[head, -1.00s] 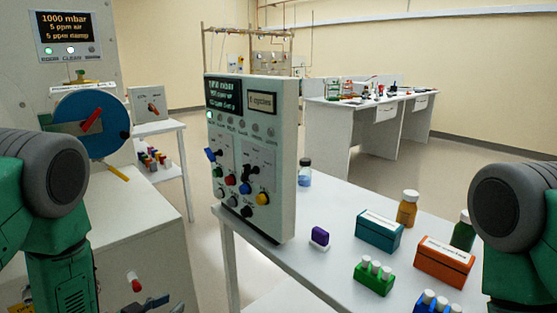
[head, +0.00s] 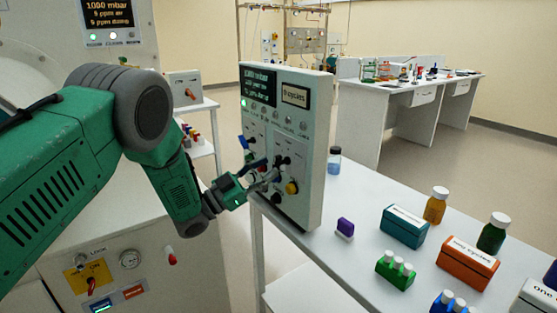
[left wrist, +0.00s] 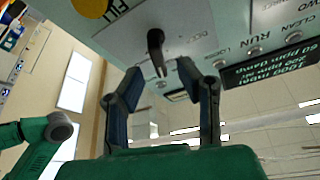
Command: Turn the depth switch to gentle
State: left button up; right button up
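The white control panel (head: 312,150) stands upright on the table, with a display, lamps and several coloured knobs. My left gripper (head: 268,174) is close to the panel's front and covers part of its lower controls. In the left wrist view the left gripper (left wrist: 160,68) is open. A black lever switch (left wrist: 156,45) shows at its fingertips, roughly between the two fingers. Contact cannot be told. The lettering by this lever is too small to read, so I cannot tell its setting. My right gripper is not in view.
A yellow knob (head: 292,188) sits low on the panel near the gripper. The glovebox front (head: 130,230) is at the left.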

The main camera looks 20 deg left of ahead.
aim_at(279, 162)
pick_arm(q)
jog(key=x, duration=0.2)
jog(key=shift+w+d+r, duration=0.15)
jog(key=shift+w+d, duration=0.05)
jog(key=shift+d, duration=0.1)
jog(key=shift+w+d+r, duration=0.15)
jog(key=shift+w+d, duration=0.15)
jog(key=shift+w, duration=0.1)
jog(key=shift+a, duration=0.1)
grip_shut()
jog(key=shift+m, duration=0.3)
jog(key=m+g+b, duration=0.1)
jog(key=m, duration=0.1)
jog(key=m+g+h+b, duration=0.1)
jog(key=m, duration=0.1)
jog(key=shift+s+f+b, duration=0.1)
jog(key=shift+f+b, duration=0.15)
jog(key=shift+b, duration=0.1)
jog(key=shift+s+d+f+m+g+h+b, duration=0.15)
jog(key=shift+m+g+b, duration=0.45)
jog(key=shift+m, duration=0.7)
jog(key=shift+w+d+r+m+g+h+b, duration=0.15)
jog(key=shift+m+g+b, duration=0.45)
jog(key=shift+m, duration=0.7)
jog(key=shift+s+f, duration=0.1)
jog(key=shift+f, duration=0.05)
